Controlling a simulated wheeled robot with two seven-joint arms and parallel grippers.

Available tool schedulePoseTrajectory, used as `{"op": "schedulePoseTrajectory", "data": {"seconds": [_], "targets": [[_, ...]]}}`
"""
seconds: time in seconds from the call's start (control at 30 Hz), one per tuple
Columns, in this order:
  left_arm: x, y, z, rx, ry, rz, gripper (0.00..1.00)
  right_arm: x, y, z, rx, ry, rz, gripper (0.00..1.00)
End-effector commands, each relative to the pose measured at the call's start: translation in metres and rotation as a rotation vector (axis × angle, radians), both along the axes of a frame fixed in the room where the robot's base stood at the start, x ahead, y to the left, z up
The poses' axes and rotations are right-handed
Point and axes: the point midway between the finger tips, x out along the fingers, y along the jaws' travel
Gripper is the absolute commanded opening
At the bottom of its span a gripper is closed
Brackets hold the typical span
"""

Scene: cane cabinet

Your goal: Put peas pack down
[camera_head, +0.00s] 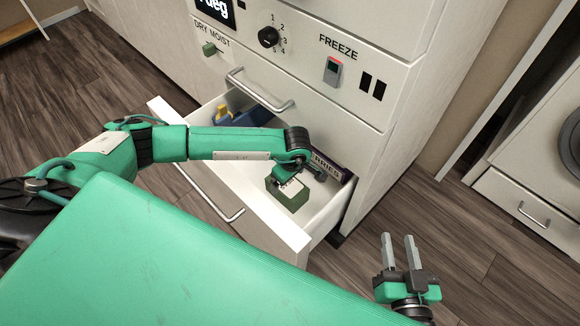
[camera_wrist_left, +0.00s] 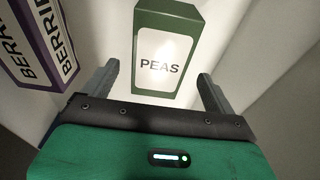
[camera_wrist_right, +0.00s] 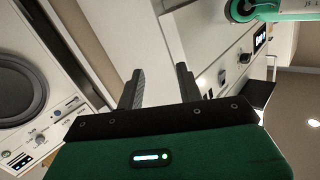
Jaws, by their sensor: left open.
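The green peas pack (camera_head: 287,194) is in the open white drawer (camera_head: 262,215), near its right end. In the left wrist view the peas pack (camera_wrist_left: 168,45) shows its white PEAS label, between and beyond the two fingers. My left gripper (camera_head: 296,176) reaches over the drawer from the left, at the pack; in the left wrist view its fingers (camera_wrist_left: 158,85) are spread apart, with nothing gripped between them. My right gripper (camera_head: 399,250) is open and empty, over the floor to the right of the drawer.
A purple berries box (camera_head: 328,165) stands beside the pack in the drawer, also at left in the left wrist view (camera_wrist_left: 38,42). Blue and yellow items (camera_head: 228,115) lie at the drawer's back. The cabinet front (camera_head: 330,100) rises behind.

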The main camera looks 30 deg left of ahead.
Motion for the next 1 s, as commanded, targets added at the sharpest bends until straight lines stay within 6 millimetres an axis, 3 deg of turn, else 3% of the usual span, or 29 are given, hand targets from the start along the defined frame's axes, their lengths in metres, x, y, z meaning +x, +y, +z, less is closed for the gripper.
{"op": "schedulePoseTrajectory", "data": {"seconds": [0.03, 0.2, 0.33, 1.0], "targets": [[0.0, -0.001, 0.013, -0.001, -0.003, -0.001, 0.9, -0.006, 0.002, -0.007, -0.011, 0.049, 0.011, 0.36], [-0.002, -0.005, 0.041, -0.001, -0.002, -0.001, 0.9, -0.023, 0.007, -0.033, -0.047, 0.184, 0.042, 0.36], [-0.002, -0.008, 0.055, -0.001, -0.002, -0.001, 0.9, -0.021, 0.002, -0.033, -0.069, 0.21, 0.039, 0.36], [-0.003, -0.009, 0.06, 0.0, 0.0, 0.0, 0.9, -0.02, 0.0, -0.035, -0.08, 0.226, 0.037, 0.36]]}}
